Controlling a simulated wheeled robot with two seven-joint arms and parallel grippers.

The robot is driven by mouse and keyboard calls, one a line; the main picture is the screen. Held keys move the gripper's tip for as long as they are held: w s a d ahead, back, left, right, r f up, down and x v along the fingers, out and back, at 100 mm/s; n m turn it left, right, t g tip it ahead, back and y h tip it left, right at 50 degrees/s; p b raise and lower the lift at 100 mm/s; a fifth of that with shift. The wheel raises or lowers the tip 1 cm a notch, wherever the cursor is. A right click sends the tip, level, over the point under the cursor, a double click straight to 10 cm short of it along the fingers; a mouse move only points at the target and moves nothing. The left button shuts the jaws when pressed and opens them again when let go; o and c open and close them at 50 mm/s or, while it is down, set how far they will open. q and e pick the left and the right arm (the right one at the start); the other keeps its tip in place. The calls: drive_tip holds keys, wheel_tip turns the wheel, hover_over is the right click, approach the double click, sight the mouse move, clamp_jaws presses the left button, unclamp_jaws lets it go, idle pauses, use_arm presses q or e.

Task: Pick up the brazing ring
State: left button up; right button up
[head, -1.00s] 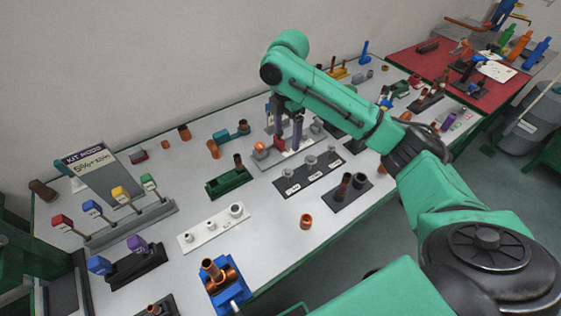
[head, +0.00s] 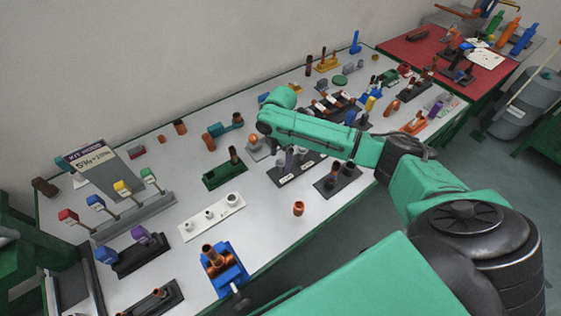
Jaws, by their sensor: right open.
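I cannot make out a brazing ring for sure at this size. My right gripper (head: 289,163) points down over the black labelled plate with small grey pegs (head: 286,178), close above it. It is open, and its fingers are partly hidden by my green arm. I cannot tell whether it touches a peg or anything on one. My left gripper is not in view.
A copper fitting (head: 298,208) stands alone near the front edge. A white peg strip (head: 235,204), a green block (head: 226,177), a dark holder (head: 336,186) and a blue vise (head: 225,268) surround bare table. A red table (head: 420,60) stands behind.

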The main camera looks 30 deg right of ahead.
drive_tip(key=shift+f, duration=0.2)
idle(0.3)
drive_tip(key=shift+c, duration=0.3)
drive_tip(key=c, duration=0.9)
